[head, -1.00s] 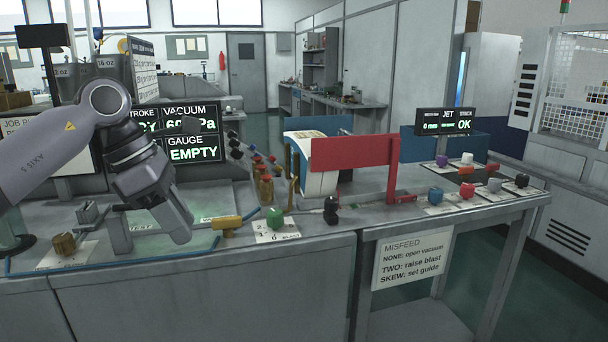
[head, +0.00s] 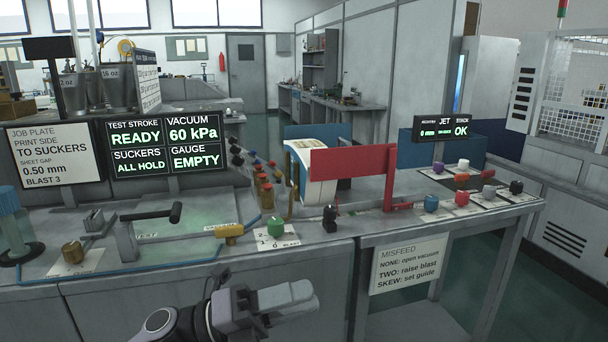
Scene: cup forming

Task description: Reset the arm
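My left gripper (head: 290,298) is low in the head view, in front of the bench's front face and below its top. Its fingers lie close together, pointing right, with nothing visible between them. It is apart from the bench controls. My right gripper is out of view.
A display (head: 167,143) reads READY, ALL HOLD, 60 kPa and EMPTY. A brass knob (head: 73,252), yellow valve (head: 230,231), green knob (head: 276,227) and black knob (head: 329,218) line the bench front. A red guide (head: 352,163) stands by a paper stack (head: 308,172).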

